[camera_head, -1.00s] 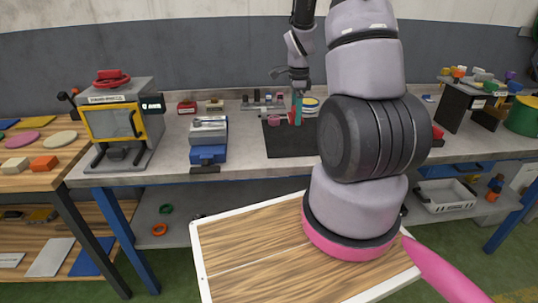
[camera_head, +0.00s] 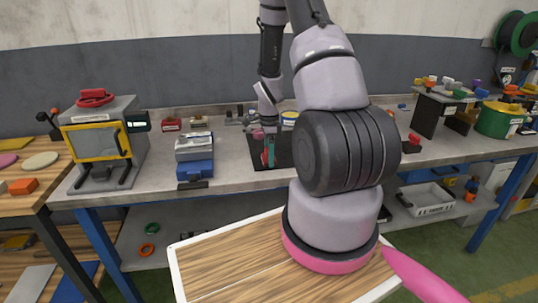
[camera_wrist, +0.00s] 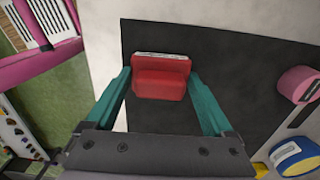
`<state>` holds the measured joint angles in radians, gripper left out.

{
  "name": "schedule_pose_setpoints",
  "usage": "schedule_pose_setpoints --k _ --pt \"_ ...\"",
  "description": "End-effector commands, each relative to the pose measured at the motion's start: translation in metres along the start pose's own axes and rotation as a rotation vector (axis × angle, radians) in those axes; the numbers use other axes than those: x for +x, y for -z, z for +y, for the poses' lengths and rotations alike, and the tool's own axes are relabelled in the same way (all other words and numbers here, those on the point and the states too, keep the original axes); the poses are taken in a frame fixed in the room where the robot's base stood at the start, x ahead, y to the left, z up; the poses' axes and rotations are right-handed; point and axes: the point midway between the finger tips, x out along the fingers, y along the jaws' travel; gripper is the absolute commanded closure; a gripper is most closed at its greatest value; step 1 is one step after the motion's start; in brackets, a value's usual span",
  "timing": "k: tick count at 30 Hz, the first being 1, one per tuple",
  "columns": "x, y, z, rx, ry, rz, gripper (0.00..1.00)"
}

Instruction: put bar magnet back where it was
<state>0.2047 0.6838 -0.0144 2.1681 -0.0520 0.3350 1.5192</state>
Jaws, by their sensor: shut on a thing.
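The bar magnet appears as a red block with a pale label strip (camera_wrist: 160,84) in the wrist view. It sits between the two teal fingers of my gripper (camera_wrist: 160,76), which is shut on it. In the head view my gripper (camera_head: 268,154) points down near the left front part of a black mat (camera_head: 283,160) on the workbench. Only a little red shows there beside the fingers. The wrist view shows the magnet above or on the edge area of the black mat (camera_wrist: 245,90); I cannot tell whether it touches.
A blue vise-like device (camera_head: 195,160) stands left of the mat, and a box oven (camera_head: 100,145) farther left. A pink piece (camera_wrist: 298,85) and a blue-and-yellow roll (camera_wrist: 296,156) lie on the right in the wrist view. My arm hides the mat's right side.

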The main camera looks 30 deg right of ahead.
Motion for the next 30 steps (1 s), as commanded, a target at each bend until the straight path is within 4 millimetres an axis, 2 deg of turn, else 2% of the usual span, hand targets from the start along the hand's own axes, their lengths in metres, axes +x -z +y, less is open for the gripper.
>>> schedule_pose_setpoints --k 9,10,11,20,23,30 --pt "0.003 0.000 0.000 0.001 0.000 0.000 0.65" --pt "0.003 0.000 0.000 0.001 -0.001 0.000 0.09" --pt "0.003 0.000 0.000 0.001 0.000 0.000 0.00" --pt "-0.001 0.000 -0.001 0.000 0.002 0.000 0.00" --pt "-0.011 0.000 -0.001 0.000 0.004 0.001 0.00" --pt "-0.062 0.000 -0.002 0.000 0.006 0.000 0.00"
